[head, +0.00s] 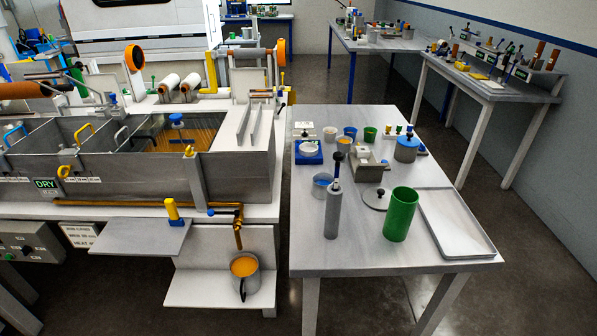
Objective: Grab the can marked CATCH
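No marking reading CATCH is legible in the head view. A grey metal can (243,284) with orange liquid in it and a dark handle on its front stands on a low white shelf, below the end of a copper pipe (237,232). A tall green can (400,214) stands upright on the grey table, near its front right. A grey pot (406,149) with a blue top stands further back on that table. Neither of my grippers is in view.
The grey table (340,256) also bears a grey bottle (333,213), a loose lid (376,199), a shallow tray (456,224) and several small cups. The resin bath (235,172) stands left, with a plate (128,236) jutting out. The low shelf (192,287) is bare left of the metal can.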

